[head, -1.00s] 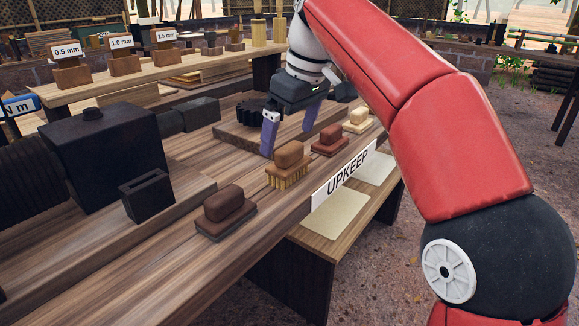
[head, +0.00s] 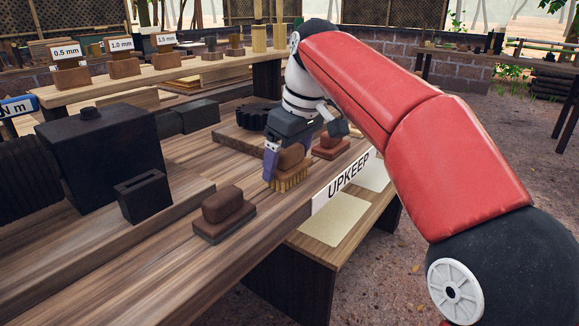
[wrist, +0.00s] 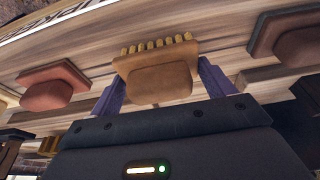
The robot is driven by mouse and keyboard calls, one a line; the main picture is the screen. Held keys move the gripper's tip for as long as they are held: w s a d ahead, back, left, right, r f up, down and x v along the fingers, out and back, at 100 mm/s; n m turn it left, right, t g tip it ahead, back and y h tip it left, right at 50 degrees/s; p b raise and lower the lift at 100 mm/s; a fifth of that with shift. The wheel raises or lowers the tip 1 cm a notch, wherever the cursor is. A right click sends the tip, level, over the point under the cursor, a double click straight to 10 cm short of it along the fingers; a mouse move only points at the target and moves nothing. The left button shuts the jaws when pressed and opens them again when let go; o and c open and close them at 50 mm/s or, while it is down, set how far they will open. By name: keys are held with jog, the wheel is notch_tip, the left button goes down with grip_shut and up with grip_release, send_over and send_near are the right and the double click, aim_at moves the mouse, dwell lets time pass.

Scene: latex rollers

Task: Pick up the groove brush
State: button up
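The brush with a tan block body and yellow bristles (head: 291,180), which I take for the groove brush, sits on the wooden bench behind the UPKEEP sign. In the wrist view the brush (wrist: 160,84) lies between the two purple fingers of my gripper (wrist: 161,72). In the head view my gripper (head: 289,160) is down over the brush, one finger on its left side; the other finger is mostly hidden. The fingers stand apart, one on each side. I cannot tell whether they touch it.
A dark brown block brush (head: 224,211) sits nearer on the bench, and a reddish one (head: 330,146) just beyond. A black slotted holder (head: 145,195) and a dark box (head: 100,155) stand at left. The UPKEEP sign (head: 345,180) is on the bench's front edge.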

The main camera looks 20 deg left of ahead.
jog(key=shift+c, duration=0.9)
jog(key=shift+r, duration=0.2)
